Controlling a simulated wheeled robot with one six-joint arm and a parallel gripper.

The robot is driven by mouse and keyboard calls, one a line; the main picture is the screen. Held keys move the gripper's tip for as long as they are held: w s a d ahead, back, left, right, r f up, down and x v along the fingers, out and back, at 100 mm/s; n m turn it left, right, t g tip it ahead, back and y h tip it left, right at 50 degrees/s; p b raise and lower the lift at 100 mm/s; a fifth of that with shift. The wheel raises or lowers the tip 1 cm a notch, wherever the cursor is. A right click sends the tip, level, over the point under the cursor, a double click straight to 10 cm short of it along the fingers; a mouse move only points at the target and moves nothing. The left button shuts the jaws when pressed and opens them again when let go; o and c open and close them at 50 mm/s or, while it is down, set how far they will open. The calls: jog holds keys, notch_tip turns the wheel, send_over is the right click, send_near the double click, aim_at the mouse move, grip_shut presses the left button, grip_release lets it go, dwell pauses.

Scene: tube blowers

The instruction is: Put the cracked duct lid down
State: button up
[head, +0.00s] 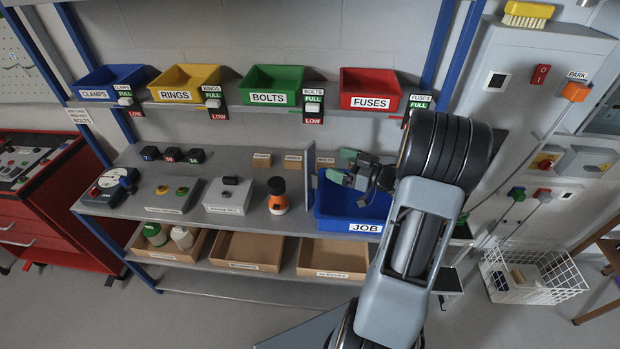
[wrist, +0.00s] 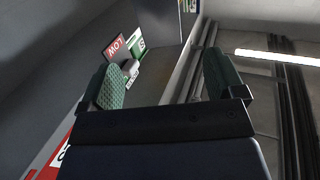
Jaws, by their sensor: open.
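My gripper (head: 350,170) is in front of the shelving, just above the blue bin labelled JOB (head: 345,222). Its two green-padded fingers stand apart with nothing between them, and the wrist view shows the same open gap (wrist: 165,88). I cannot make out a cracked duct lid in either view. My arm and gripper hide part of the JOB bin's inside and right side, so I cannot tell what lies there.
Blue, yellow, green and red bins line the upper shelf, the red FUSES bin (head: 369,91) nearest my arm. An orange-and-black container (head: 277,196) stands left of the JOB bin. Cardboard trays (head: 247,250) sit below. A white wire basket (head: 532,272) is on the right.

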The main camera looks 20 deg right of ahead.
aim_at(312, 154)
jog(key=shift+p+x, duration=0.95)
jog(key=shift+x, duration=2.95)
jog(key=shift+f, duration=0.1)
jog(key=shift+s, duration=0.1)
jog(key=shift+c, duration=0.3)
jog(key=c, duration=1.3)
